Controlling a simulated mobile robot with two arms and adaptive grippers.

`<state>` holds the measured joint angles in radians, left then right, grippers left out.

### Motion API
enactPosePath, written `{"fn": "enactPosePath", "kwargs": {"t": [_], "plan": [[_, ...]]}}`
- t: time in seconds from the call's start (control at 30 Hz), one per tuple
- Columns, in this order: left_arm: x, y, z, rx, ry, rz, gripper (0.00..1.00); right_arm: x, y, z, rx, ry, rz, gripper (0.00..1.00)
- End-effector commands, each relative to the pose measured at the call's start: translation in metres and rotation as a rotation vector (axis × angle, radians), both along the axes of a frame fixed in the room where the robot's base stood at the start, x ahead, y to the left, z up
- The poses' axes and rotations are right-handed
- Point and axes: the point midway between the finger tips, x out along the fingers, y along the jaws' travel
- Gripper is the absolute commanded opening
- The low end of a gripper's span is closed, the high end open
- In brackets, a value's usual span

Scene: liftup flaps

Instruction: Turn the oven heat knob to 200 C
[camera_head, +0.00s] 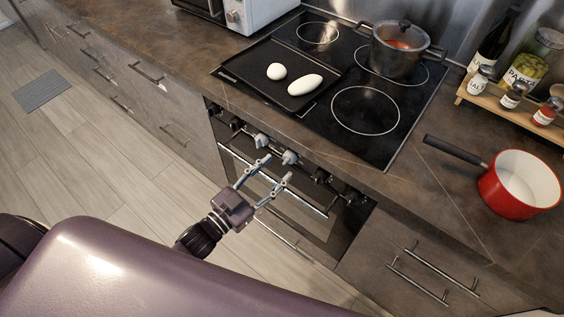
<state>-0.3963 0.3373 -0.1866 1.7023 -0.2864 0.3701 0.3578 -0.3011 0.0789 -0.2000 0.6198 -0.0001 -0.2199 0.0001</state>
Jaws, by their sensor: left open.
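The oven (330,222) is built in under the cooktop, with a row of knobs along its front panel. Two light grey knobs, one at the left (261,140) and one at the right (289,157), sit mid-panel, with dark knobs (320,176) to either side. Which one sets the heat, and any markings, are too small to tell. My left gripper (278,167) is open and empty in front of the oven, its fingertips close to the light knobs. Contact with a knob cannot be told. My right gripper is not in view.
The oven handle (308,200) runs below the knobs, near the gripper. A red saucepan (505,195) stands on the counter to the right. Floor lies open at left.

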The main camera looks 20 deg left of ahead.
Motion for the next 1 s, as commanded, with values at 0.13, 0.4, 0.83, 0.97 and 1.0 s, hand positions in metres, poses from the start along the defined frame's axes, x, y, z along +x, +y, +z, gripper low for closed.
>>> {"fn": "enactPosePath", "kwargs": {"t": [0.13, 0.4, 0.83, 0.97, 1.0], "plan": [[0.02, -0.009, 0.001, 0.0, -0.002, 0.0, 0.43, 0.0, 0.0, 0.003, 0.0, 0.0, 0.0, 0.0], [0.032, -0.014, 0.0, 0.002, -0.001, 0.0, 0.43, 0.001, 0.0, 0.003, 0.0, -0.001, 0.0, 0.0], [0.032, -0.014, 0.0, 0.002, -0.001, 0.0, 0.19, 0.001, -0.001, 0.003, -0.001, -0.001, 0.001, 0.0], [0.032, -0.014, 0.0, 0.002, -0.001, 0.0, 0.05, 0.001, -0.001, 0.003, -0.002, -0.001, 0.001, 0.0], [0.032, -0.014, 0.0, 0.003, -0.001, 0.0, 0.01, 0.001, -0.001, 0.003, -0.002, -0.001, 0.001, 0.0]]}}
